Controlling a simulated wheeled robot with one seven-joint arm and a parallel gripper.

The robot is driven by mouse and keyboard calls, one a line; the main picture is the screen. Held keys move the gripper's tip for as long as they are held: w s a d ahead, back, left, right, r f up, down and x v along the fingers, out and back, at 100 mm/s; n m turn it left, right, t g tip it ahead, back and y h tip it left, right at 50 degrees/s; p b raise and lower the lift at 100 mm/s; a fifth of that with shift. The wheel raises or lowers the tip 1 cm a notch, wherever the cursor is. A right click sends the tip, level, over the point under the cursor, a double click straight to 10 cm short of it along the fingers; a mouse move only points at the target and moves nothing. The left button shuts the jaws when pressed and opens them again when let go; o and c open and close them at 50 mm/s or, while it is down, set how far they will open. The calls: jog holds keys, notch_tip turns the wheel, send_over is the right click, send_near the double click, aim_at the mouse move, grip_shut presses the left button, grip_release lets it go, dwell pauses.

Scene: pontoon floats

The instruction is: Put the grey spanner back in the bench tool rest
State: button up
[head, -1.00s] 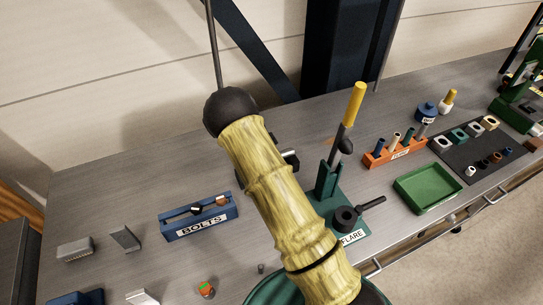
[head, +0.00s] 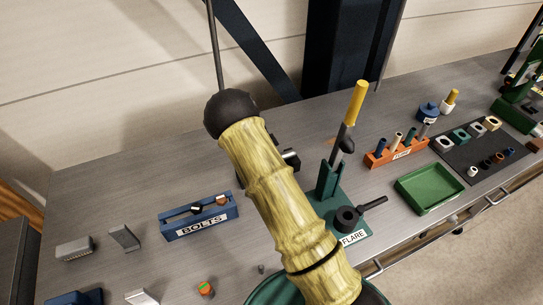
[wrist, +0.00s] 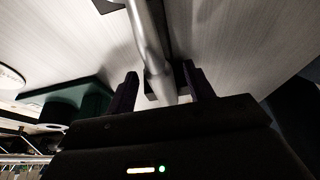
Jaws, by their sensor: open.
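A long grey metal bar, which looks like the grey spanner (wrist: 147,40), runs down the middle of the wrist view. My gripper (wrist: 160,82) is open, with one dark finger on each side of the bar's near part. I cannot tell whether either finger touches it. Dark blocks show at the bar's far end (wrist: 108,5) and below its near part; they may belong to the bench tool rest, but I cannot tell. In the head view my yellow arm hides the gripper and most of this spot. A small grey and dark piece (head: 291,158) shows just right of the arm.
A green FLARE stand (head: 327,182) with a yellow-handled tool is close right of my arm. A blue BOLTS holder (head: 200,226) is to the left. An orange rack (head: 381,159) and green tray (head: 428,190) stand farther right. The back left bench is clear.

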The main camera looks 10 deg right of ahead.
jog(key=shift+r, duration=0.1)
jog(key=b+v, duration=0.4)
jog(key=v, duration=1.3)
jog(key=shift+r, duration=0.15)
jog(key=s+d+n+y, duration=0.2)
jog(key=s+n, duration=0.6)
jog(key=s, duration=0.5)
jog(key=s+d+n+t+y, duration=0.1)
jog(key=s+d+n, duration=0.3)
jog(key=s, duration=1)
jog(key=n+y, duration=0.1)
jog(key=n, duration=0.2)
jog(key=shift+d+f+n+t, duration=0.2)
jog(key=shift+f+n+t, duration=0.1)
jog(key=shift+n, duration=0.1)
